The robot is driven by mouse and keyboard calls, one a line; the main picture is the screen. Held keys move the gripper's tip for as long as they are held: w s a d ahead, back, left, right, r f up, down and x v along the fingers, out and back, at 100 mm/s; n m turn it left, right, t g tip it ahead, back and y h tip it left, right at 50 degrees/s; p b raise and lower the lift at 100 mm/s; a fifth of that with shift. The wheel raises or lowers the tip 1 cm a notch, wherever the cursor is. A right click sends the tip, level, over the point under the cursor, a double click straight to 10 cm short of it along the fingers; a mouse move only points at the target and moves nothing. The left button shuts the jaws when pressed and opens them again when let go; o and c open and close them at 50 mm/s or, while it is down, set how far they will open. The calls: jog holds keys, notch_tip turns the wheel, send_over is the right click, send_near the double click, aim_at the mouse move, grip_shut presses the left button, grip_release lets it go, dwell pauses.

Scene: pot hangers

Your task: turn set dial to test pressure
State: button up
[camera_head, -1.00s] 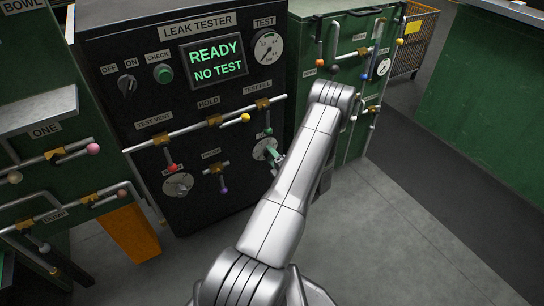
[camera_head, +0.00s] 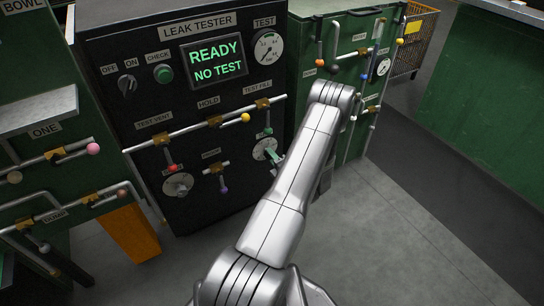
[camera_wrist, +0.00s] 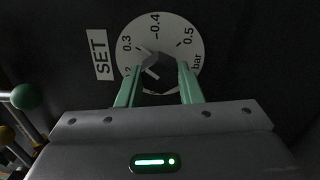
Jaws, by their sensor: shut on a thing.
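The set dial (camera_wrist: 188,27) is a white round plate marked 0.3, 0.4 and 0.5 bar, with a SET label (camera_wrist: 102,56) to its left in the wrist view. A dark faceted knob (camera_wrist: 157,72) stands at its centre. My gripper (camera_wrist: 159,75) is shut on the knob, one green finger on each side. A pale line shows on the knob's face, but I cannot tell its exact reading. In the head view the dial (camera_head: 259,153) shows low on the black leak tester, partly hidden by my gripper (camera_head: 273,156).
The leak tester screen (camera_head: 214,60) reads READY NO TEST. The TEST gauge (camera_head: 268,47) is above right. Valve handles with a yellow ball (camera_head: 245,118), a red ball (camera_head: 173,167) and a green ball (camera_wrist: 26,97) stick out near the dial. Open floor lies to the right.

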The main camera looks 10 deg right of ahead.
jog(key=m, duration=0.7)
jog(key=o, duration=1.2)
jog(key=shift+v, duration=2.5)
jog(key=p+v, duration=0.3)
jog(key=v, duration=1)
jog(key=shift+s+d, duration=0.1)
jog(key=shift+s, duration=0.3)
